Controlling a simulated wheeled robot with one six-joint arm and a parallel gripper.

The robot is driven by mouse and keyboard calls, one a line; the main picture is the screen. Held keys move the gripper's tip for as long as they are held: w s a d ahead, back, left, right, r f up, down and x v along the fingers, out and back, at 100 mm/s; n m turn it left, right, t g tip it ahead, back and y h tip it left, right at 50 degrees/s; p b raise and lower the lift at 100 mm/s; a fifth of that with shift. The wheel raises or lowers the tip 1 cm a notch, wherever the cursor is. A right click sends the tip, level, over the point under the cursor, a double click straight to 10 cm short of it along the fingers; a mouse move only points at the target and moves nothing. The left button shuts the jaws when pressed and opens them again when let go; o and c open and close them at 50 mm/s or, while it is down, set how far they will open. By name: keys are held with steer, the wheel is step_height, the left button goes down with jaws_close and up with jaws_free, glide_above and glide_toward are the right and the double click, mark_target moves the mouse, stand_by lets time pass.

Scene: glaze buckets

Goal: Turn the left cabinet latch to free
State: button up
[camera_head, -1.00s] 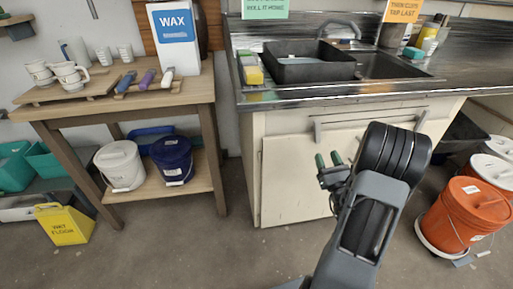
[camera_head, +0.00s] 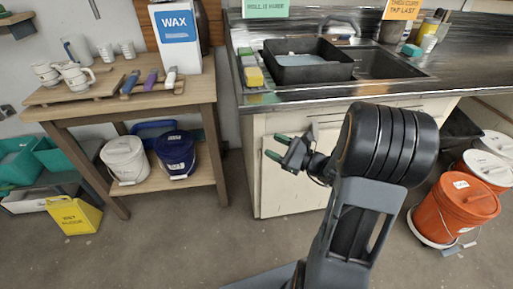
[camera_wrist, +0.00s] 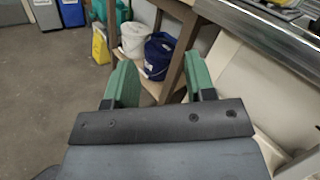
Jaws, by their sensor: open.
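The cream cabinet (camera_head: 284,195) stands under the sink counter, and its front also shows at the right of the wrist view (camera_wrist: 240,75). A pale bar handle runs along its upper front, partly covered by my arm. I cannot make out the left latch clearly; my gripper and wrist cover part of the front there. My gripper (camera_head: 276,147), with green fingers, is open and empty in front of the cabinet's upper left. In the wrist view its open fingers (camera_wrist: 160,62) point toward the wooden table, with nothing between them.
A wooden table (camera_head: 60,116) stands left of the cabinet, with a white bucket (camera_head: 124,160) and a blue bucket (camera_head: 175,155) on its shelf. A yellow floor sign (camera_head: 75,215) is at the left. The floor before the cabinet is clear.

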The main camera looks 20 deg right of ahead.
steer(key=s+a+r+n+g+p, duration=0.3)
steer(key=s+a+n+g, duration=0.1)
steer(key=a+n+g, duration=0.2)
steer(key=shift+s+a+r+g+y, duration=0.2)
steer(key=shift+a+g+y, duration=0.25)
steer(key=shift+a, duration=0.3)
steer(key=shift+n, duration=0.3)
